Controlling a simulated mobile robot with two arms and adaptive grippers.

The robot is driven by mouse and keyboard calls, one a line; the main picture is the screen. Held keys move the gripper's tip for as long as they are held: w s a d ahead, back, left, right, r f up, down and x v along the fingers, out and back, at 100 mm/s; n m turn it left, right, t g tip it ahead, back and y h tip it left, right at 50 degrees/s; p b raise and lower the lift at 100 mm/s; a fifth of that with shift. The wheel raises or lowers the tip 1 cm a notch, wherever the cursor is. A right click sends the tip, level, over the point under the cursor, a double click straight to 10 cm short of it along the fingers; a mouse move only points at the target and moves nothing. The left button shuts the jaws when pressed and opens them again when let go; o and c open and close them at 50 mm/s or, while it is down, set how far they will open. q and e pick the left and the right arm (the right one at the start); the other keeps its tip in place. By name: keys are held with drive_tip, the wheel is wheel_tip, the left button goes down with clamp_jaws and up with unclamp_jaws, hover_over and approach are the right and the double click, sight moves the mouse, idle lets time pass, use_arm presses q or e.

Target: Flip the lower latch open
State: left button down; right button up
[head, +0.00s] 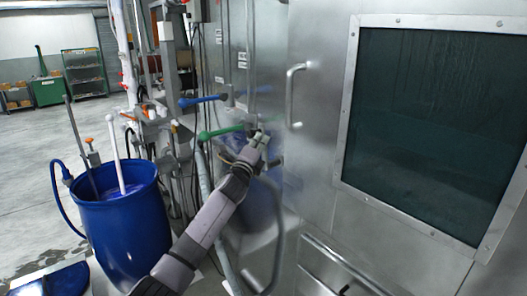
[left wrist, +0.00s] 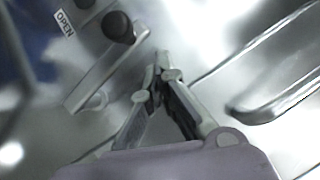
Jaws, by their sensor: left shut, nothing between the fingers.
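My left gripper (head: 262,137) is in front of the steel machine, near the left edge of its door. Its fingers are shut and empty; they also show in the left wrist view (left wrist: 160,68). In that view a latch (left wrist: 95,75), a flat metal bar with a black knob (left wrist: 118,27), lies up and left of the fingertips. An "OPEN" label (left wrist: 65,22) is beside it. The fingertips look close to the bar, but I cannot tell whether they touch. In the head view my gripper and arm partly hide this area. My right gripper is not in view.
The door has a vertical handle (head: 291,95) and a large dark window (head: 430,130). Blue (head: 203,101) and green (head: 220,132) lever handles stick out left of my gripper. A blue barrel (head: 120,225) stands at the left. Open floor (head: 45,140) lies beyond it.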

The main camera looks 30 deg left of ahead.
sight(253, 135)
use_arm(q)
drive_tip(key=shift+w+a+r, duration=0.15)
drive_tip(key=shift+w+a, duration=0.15)
drive_tip(key=shift+a, duration=0.3)
drive_tip(key=shift+w+a+r, duration=0.15)
drive_tip(key=shift+w+a, duration=0.1)
drive_tip(key=shift+a, duration=0.35)
drive_tip(key=shift+w+a+r, duration=0.15)
drive_tip(key=shift+w+a, duration=0.15)
drive_tip(key=shift+a, duration=0.3)
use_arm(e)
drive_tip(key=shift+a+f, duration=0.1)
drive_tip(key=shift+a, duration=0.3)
